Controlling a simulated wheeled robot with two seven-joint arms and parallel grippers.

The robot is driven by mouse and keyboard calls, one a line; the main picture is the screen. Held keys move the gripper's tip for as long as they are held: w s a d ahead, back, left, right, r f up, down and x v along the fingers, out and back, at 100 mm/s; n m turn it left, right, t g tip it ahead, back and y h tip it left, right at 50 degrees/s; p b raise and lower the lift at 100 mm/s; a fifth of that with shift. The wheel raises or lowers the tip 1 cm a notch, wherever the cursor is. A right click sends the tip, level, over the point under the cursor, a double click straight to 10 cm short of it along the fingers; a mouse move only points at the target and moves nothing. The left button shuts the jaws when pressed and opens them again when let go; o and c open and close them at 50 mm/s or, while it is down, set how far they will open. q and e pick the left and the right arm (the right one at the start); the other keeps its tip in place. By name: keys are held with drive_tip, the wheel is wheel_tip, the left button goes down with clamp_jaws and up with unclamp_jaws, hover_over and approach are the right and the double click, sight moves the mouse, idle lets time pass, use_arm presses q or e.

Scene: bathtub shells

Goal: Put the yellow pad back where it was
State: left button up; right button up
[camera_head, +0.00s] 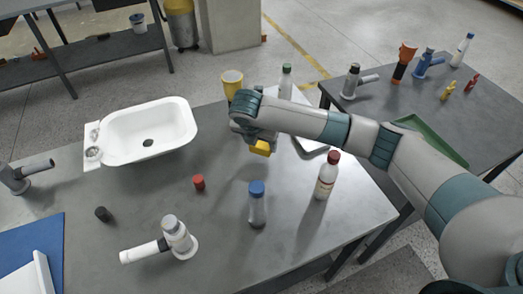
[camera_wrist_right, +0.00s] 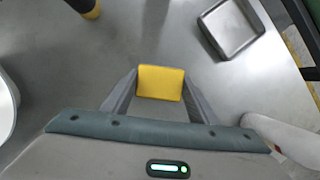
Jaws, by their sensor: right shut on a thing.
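The yellow pad (camera_wrist_right: 160,83) is held between the two fingers of my right gripper (camera_wrist_right: 158,92) in the right wrist view. In the head view the pad (camera_head: 261,148) shows below my right gripper (camera_head: 255,137), partly hidden by it. The gripper is above the table, near its middle. I cannot tell how high the pad is over the surface. My left gripper is not in view.
A white bathtub shell (camera_head: 150,133) stands left of my gripper. A grey square tray (camera_wrist_right: 232,28) lies beyond the pad. The table between tub and gripper is clear.

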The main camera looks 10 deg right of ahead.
sight(261, 151)
wheel_tip(261, 151, down, 3)
drive_tip(key=shift+f+p, duration=0.2)
drive_tip(key=shift+p, duration=0.4)
drive_tip(key=shift+f, duration=0.25)
drive_tip(key=shift+f, duration=0.1)
drive_tip(key=o, duration=0.9)
drive_tip(key=shift+o, duration=0.2)
drive_tip(key=b+v, duration=0.2)
drive_tip(key=v, duration=1)
